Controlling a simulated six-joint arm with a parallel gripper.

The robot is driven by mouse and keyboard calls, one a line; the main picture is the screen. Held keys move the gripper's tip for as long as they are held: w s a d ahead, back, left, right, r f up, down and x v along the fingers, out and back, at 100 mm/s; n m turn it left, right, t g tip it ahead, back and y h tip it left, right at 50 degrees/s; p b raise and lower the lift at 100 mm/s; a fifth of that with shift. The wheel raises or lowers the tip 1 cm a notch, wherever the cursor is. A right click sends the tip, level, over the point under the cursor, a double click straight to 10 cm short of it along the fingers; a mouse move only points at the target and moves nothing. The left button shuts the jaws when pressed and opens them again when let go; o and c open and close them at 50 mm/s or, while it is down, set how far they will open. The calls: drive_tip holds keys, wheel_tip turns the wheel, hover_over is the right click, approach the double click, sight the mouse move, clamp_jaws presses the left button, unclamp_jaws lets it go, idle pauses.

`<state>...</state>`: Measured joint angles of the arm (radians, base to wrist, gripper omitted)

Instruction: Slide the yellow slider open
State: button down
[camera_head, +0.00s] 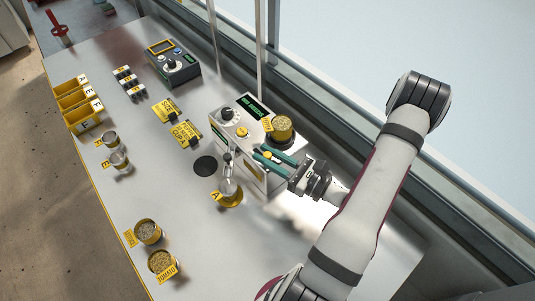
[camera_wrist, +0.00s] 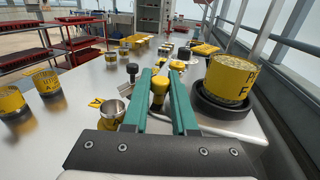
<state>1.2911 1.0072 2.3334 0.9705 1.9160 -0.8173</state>
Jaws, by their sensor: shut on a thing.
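The tray seeder (camera_head: 230,147) is a pale box with dials and green displays near the middle of the table. The yellow slider (camera_wrist: 159,88) shows as a small yellow knob between my green fingers in the wrist view; in the head view its yellow top (camera_head: 267,155) shows between them. My gripper (camera_head: 262,153) reaches in from the right over the seeder's top and is shut on the slider. It also shows in the wrist view (camera_wrist: 160,76). The slider's lower part and its track are mostly hidden by the fingers.
A labelled yellow canister (camera_head: 281,130) stands on the seeder close beside my fingers. A metal cup with tag A (camera_head: 231,194) is under its front spout. Two yellow cans (camera_head: 148,232) stand at the lower left. A control box (camera_head: 173,63) and yellow bins (camera_head: 84,117) are farther off.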

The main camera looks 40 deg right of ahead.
sight(258, 152)
idle(0.4)
drive_tip(key=shift+w, duration=1.95)
drive_tip(key=c, duration=0.7)
unclamp_jaws()
drive_tip(key=v, duration=1.5)
drive_tip(key=shift+s, duration=0.4)
drive_tip(key=shift+d, duration=0.15)
